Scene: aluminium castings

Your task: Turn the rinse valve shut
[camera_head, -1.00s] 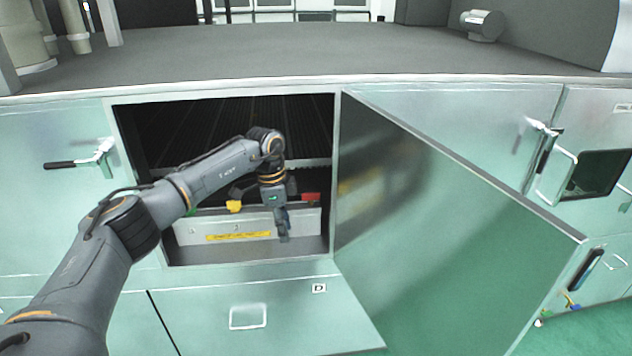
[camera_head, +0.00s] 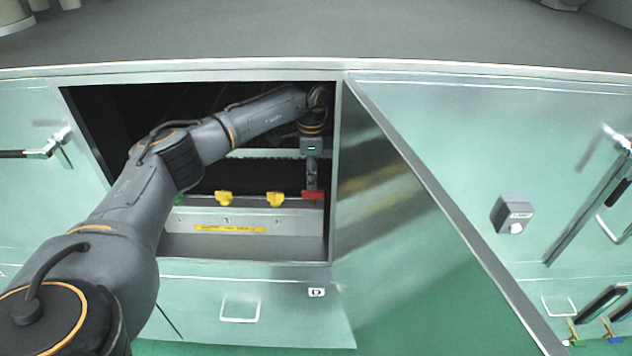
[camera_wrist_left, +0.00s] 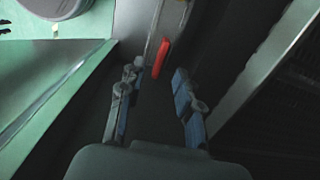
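A valve panel (camera_head: 292,222) sits in the open cabinet, with a row of handles along its top: a green one (camera_head: 179,200) at the left, two yellow ones (camera_head: 224,198) (camera_head: 276,199) and a red one (camera_head: 314,195) at the right. I cannot read which handle is the rinse valve. My left gripper (camera_head: 312,184) points down at the red handle. In the left wrist view my left gripper (camera_wrist_left: 156,76) is open, and the red handle (camera_wrist_left: 161,58) lies just ahead of the gap between its fingertips. Contact cannot be told. My right gripper is not in view.
The cabinet's right side wall (camera_head: 333,170) is close beside my left gripper. The open door (camera_head: 400,230) stands out to the right. A yellow label (camera_head: 230,229) is on the panel front. A drawer front marked D (camera_head: 270,310) is below.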

